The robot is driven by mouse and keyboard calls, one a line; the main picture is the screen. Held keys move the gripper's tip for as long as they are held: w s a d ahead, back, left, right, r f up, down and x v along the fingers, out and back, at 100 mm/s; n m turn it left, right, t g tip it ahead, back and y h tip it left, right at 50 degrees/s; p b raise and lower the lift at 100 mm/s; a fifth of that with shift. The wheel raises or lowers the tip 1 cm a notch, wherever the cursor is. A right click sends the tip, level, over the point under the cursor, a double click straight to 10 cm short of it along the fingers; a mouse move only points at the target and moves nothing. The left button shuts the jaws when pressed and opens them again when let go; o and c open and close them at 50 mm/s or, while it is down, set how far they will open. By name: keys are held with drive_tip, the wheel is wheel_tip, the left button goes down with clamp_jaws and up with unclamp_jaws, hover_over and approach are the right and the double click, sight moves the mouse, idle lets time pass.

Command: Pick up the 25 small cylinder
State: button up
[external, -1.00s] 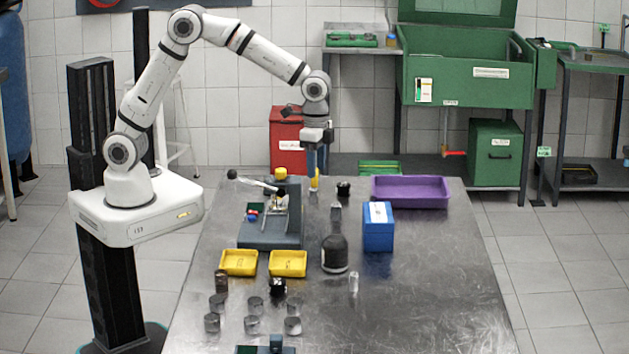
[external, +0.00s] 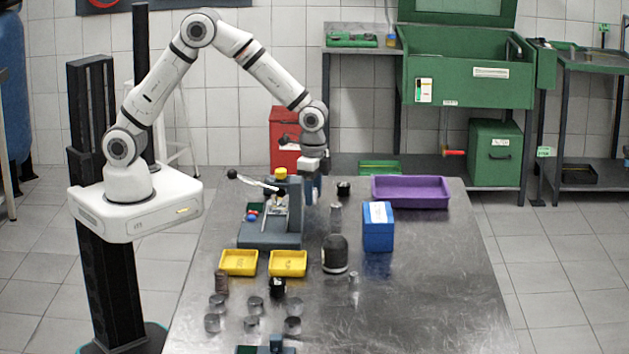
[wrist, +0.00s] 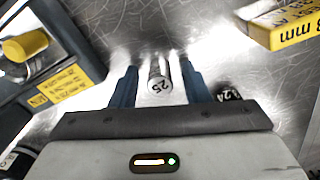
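The 25 small cylinder (wrist: 158,85) shows in the wrist view as a small pale, shiny piece with "25" on its end face. It lies between the two blue fingers of my gripper (wrist: 159,84), with a gap on each side. My gripper is open and holds nothing. In the external view my gripper (external: 312,190) is low over the table, just right of the grey press. I cannot make out the cylinder there; my gripper or the press may hide it.
The grey press (external: 270,232) stands close to my gripper's left. A yellow "8 mm" block (wrist: 292,25) and a dark piece marked "24" (wrist: 230,93) are to the right. The table's right front is clear.

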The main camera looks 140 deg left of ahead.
clamp_jaws()
idle(0.3)
